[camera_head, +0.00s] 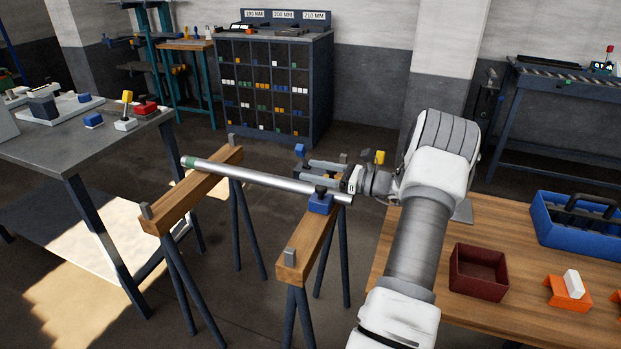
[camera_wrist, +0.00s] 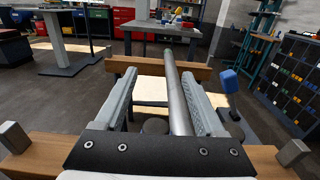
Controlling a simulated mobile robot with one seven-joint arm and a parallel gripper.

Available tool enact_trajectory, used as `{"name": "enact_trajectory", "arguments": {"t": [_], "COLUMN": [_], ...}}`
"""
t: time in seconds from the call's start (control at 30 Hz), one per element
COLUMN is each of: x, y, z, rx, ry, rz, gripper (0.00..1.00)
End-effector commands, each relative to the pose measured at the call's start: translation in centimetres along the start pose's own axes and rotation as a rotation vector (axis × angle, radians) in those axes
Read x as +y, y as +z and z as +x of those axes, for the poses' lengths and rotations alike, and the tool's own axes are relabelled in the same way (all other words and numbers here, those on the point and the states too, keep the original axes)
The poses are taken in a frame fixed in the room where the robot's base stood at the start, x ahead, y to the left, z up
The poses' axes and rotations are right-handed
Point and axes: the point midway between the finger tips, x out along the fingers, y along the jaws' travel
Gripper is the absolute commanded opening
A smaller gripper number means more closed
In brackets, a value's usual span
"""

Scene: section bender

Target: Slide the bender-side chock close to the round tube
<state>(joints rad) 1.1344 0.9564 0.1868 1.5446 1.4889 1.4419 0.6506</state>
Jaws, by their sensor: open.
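The round tube (camera_head: 250,177) is a bright metal bar with a green-banded left end, lying across two wooden trestle beams. It runs away between the fingers in the wrist view (camera_wrist: 178,95). A blue chock (camera_head: 320,204) with a dark knob sits on the right beam, on the near side of the tube; any small gap between them cannot be told. A dark round top, apparently its knob (camera_wrist: 155,126), shows between the fingers left of the tube. My gripper (camera_head: 318,172) is open above the right beam; its fingers point left along the tube, one on each side in the wrist view.
A blue paddle-shaped piece (camera_head: 300,149) stands beyond the tube, right of the fingers in the wrist view (camera_wrist: 229,80). Grey stops (camera_head: 290,257) cap the beam ends. A wooden table (camera_head: 425,270) with a dark red bin (camera_head: 479,272) lies right; a grey workbench (camera_head: 50,140) lies left.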

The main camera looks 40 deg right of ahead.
Motion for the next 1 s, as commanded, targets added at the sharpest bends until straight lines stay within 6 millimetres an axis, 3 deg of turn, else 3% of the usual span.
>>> {"name": "enact_trajectory", "arguments": {"t": [0.1,0.4,0.6,1.0], "x": [0.1,0.6,0.8,0.8], "y": [1.8,5.0,5.8,5.9], "z": [-3.0,-8.5,-10.1,-10.4], "rx": [0.002,0.001,0.001,0.001], "ry": [-0.007,-0.005,-0.003,-0.002], "rz": [0.002,0.002,0.002,0.003], "gripper": [0.71,0.71,0.71,0.71]}}
